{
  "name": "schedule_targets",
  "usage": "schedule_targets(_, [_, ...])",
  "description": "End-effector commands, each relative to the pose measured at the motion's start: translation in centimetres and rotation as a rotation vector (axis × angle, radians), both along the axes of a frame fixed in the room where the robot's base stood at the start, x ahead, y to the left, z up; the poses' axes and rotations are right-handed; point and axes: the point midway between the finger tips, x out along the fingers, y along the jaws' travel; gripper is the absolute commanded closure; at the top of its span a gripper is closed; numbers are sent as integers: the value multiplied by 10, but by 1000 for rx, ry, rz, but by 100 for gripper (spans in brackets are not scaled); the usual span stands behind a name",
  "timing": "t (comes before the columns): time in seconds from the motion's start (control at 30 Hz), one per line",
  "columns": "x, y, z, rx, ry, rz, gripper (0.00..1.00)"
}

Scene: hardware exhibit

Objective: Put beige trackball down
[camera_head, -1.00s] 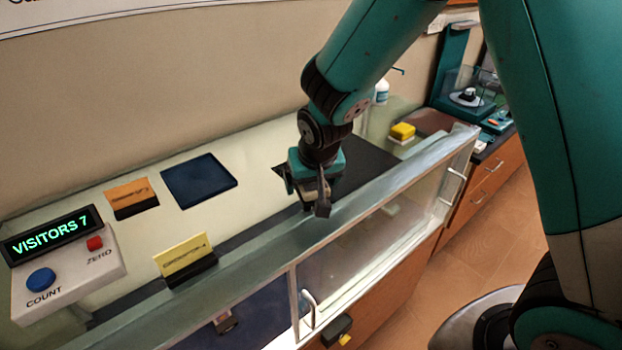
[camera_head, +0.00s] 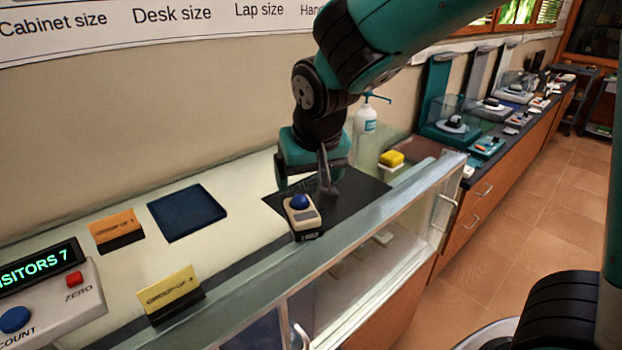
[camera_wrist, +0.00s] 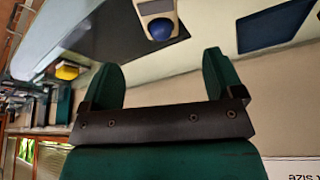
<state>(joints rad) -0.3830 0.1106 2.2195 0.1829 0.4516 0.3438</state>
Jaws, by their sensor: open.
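The beige trackball (camera_head: 303,216) with a blue ball sits on the near left part of a dark mat (camera_head: 352,192) on the glass counter. In the wrist view the trackball (camera_wrist: 160,22) shows at the top, beyond the fingers and apart from them. My gripper (camera_head: 305,188) is open and empty, just above and behind the trackball in the head view. Its two green fingers also stand wide apart in the wrist view (camera_wrist: 160,85).
An orange card (camera_head: 117,229), a yellow card (camera_head: 169,293), a navy pad (camera_head: 187,211) and a visitor counter box (camera_head: 50,295) stand to the left. A yellow sponge (camera_head: 391,158) and a pump bottle (camera_head: 366,120) stand to the right. The glass case edge runs along the front.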

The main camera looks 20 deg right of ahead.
Motion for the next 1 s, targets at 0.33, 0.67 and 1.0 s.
schedule_targets(0.33, [-163, 33, 21, 193, 218, 579, 14])
schedule_targets(0.67, [-204, 42, 24, 237, 253, 743, 14])
schedule_targets(1.0, [-203, 42, 24, 237, 252, 740, 14])
